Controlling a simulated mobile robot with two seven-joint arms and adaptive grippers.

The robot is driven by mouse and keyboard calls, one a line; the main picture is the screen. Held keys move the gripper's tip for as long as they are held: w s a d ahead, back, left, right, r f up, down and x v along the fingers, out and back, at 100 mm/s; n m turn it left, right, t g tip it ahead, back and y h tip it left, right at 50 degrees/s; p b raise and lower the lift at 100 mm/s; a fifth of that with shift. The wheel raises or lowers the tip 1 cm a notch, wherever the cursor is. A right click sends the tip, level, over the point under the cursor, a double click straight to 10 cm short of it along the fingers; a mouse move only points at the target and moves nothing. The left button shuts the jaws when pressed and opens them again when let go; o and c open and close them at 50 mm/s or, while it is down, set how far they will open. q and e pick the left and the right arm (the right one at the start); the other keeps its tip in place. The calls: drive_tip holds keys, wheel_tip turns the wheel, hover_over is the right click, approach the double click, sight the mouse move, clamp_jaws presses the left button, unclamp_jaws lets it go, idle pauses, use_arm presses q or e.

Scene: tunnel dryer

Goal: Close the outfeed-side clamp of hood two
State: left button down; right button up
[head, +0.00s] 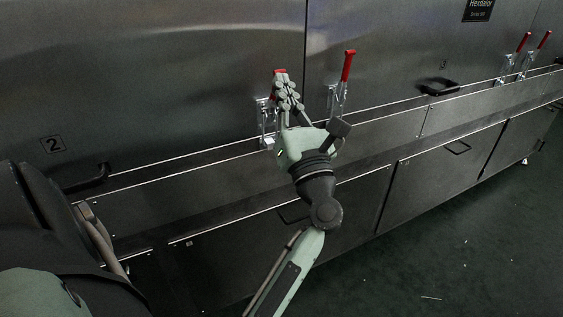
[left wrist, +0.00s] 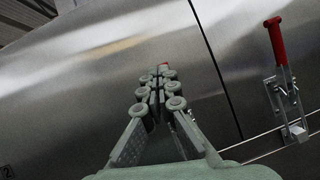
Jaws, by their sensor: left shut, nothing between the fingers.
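Hood two, a steel panel with a "2" label (head: 52,144), fills the left of the head view. At its right end, left of the seam, is a metal toggle clamp (head: 265,122). Its red-tipped handle (head: 280,72) points up and is mostly hidden behind my left gripper (head: 281,84). The left gripper is shut and empty, fingertips just in front of the red tip. Whether they touch cannot be told. In the left wrist view the shut fingers (left wrist: 160,78) cover most of that clamp, with a bit of red (left wrist: 164,66) beyond. My right gripper is out of view.
A second clamp with a raised red handle (head: 348,66) stands just right of the seam, on hood three; it also shows in the left wrist view (left wrist: 276,42). Two more red-handled clamps (head: 523,43) are far right. Black grab handles (head: 438,87) stick out. The green floor (head: 470,240) is open.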

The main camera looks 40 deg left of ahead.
use_arm(q)
drive_tip(key=x, duration=0.3)
drive_tip(key=shift+s+r+p, duration=0.15)
drive_tip(key=shift+r+p, duration=0.15)
drive_tip(key=shift+r, duration=0.1)
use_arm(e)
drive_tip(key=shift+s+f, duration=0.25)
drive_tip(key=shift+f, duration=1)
use_arm(q)
drive_tip(key=shift+a, duration=0.1)
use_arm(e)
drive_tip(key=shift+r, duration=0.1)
